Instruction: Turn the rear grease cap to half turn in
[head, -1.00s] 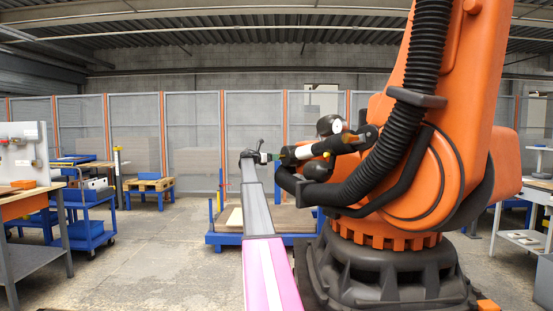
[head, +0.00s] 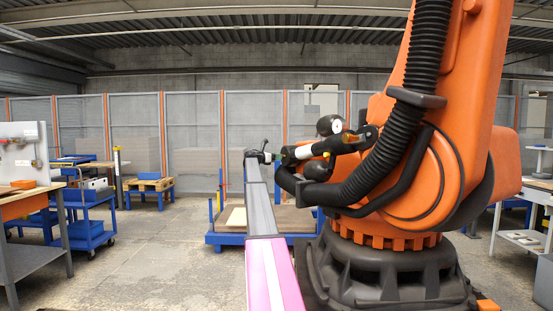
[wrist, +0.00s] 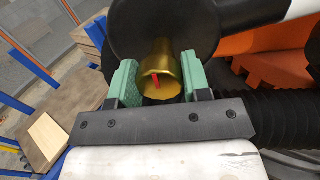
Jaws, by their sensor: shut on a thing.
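The cap sticks out of a round black housing (wrist: 185,25). My gripper (wrist: 158,75) has its two green jaws on either side of the cap and is shut on it. In the head view my gripper (head: 274,157) is small, at the orange robot's wrist. The cap cannot be made out there, and a half-turn marking is not visible.
The large orange robot (head: 450,140) with a black ribbed hose (head: 425,60) fills the right side, close to my arm. A blue-framed pallet (head: 230,238) stands behind. A blue cart (head: 85,230) and workbench (head: 35,200) are on the left, with open floor between.

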